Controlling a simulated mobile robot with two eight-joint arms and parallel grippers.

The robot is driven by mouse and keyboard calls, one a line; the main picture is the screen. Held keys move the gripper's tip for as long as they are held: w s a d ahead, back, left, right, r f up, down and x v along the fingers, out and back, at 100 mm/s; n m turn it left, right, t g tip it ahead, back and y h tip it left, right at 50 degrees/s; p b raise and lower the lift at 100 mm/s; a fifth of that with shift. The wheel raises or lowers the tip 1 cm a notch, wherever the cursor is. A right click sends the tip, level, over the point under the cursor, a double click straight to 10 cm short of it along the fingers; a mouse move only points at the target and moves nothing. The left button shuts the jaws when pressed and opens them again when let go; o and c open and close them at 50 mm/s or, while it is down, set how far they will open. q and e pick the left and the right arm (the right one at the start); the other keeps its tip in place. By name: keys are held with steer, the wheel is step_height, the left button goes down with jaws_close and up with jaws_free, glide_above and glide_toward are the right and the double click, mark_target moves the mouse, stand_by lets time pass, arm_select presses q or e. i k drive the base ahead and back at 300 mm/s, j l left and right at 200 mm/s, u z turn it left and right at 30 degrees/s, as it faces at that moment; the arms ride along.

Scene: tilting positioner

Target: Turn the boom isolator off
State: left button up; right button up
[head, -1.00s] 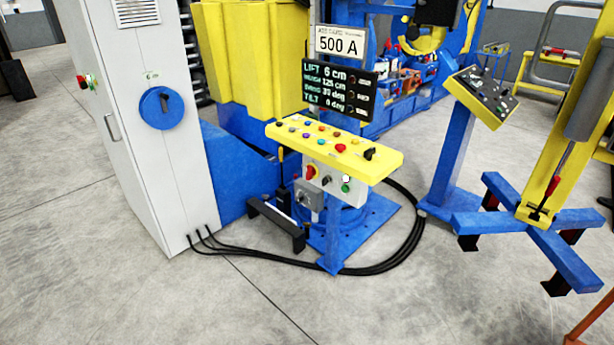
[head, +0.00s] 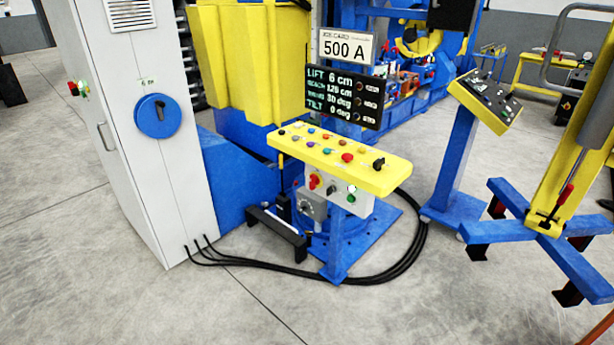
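No switch carries a label I can read as boom isolator. Under the yellow console (head: 385,175), a grey panel carries a red rotary handle on a yellow plate (head: 314,181), a dark selector (head: 331,190) and a green button (head: 351,198). A grey box with a small lever (head: 311,205) is mounted below them. A large blue disc with a dark handle (head: 157,116) is on the grey cabinet (head: 118,170) at left. Exact handle positions are too small to tell. Neither of my grippers is in view.
A display (head: 342,97) shows lift, reach, swing and tilt readings. Black cables (head: 290,271) loop across the floor from cabinet to pedestal. A second control post (head: 450,165) and a blue-footed yellow stand (head: 550,240) are at right. The front floor is clear.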

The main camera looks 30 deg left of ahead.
mark_target(313, 180)
steer(key=i+j, duration=0.15)
steer(key=j, duration=0.45)
steer(key=i+j+z, duration=0.1)
steer(key=j, duration=0.5)
steer(key=i+j, duration=0.25)
steer(key=j, duration=0.35)
steer(key=i+j+z, duration=0.1)
steer(key=j, duration=0.5)
steer(key=i+j, duration=0.15)
steer(key=j, duration=0.5)
steer(key=i+j+z, duration=0.1)
steer(key=j, duration=0.5)
steer(key=i+j, duration=0.15)
steer(key=j, duration=0.5)
steer(key=i+j, duration=0.1)
steer(key=j, duration=0.5)
steer(key=z, duration=0.05)
